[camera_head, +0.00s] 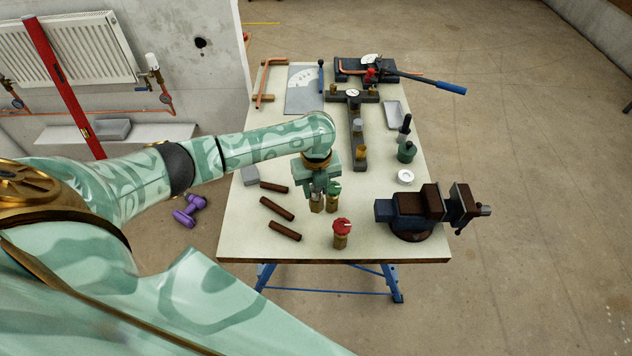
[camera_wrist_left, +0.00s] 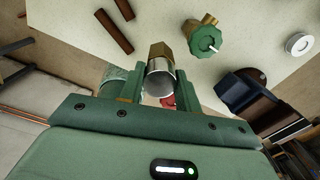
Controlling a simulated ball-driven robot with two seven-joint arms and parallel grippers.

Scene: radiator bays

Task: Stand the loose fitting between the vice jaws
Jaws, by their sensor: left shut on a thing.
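My left gripper (camera_head: 318,186) is over the front half of the bench and is shut on a fitting (camera_head: 317,205). In the left wrist view the fitting (camera_wrist_left: 160,70) has a brass hex end and a shiny metal cylinder, held between the fingers of the gripper (camera_wrist_left: 158,92). The gripper hides part of it in the head view, and I cannot tell whether it touches the bench. The blue vice (camera_head: 410,208) with dark brown jaws stands at the right front of the bench, to the right of the gripper. The vice (camera_wrist_left: 240,92) also shows in the left wrist view. My right gripper is out of view.
A green-capped valve (camera_head: 333,194) stands close beside the held fitting. A red-capped valve (camera_head: 342,230) stands nearer the front edge. Several dark rods (camera_head: 277,209) lie to the left. A white ring (camera_head: 405,177) and green container (camera_head: 407,152) lie behind the vice. Bare bench lies between red valve and vice.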

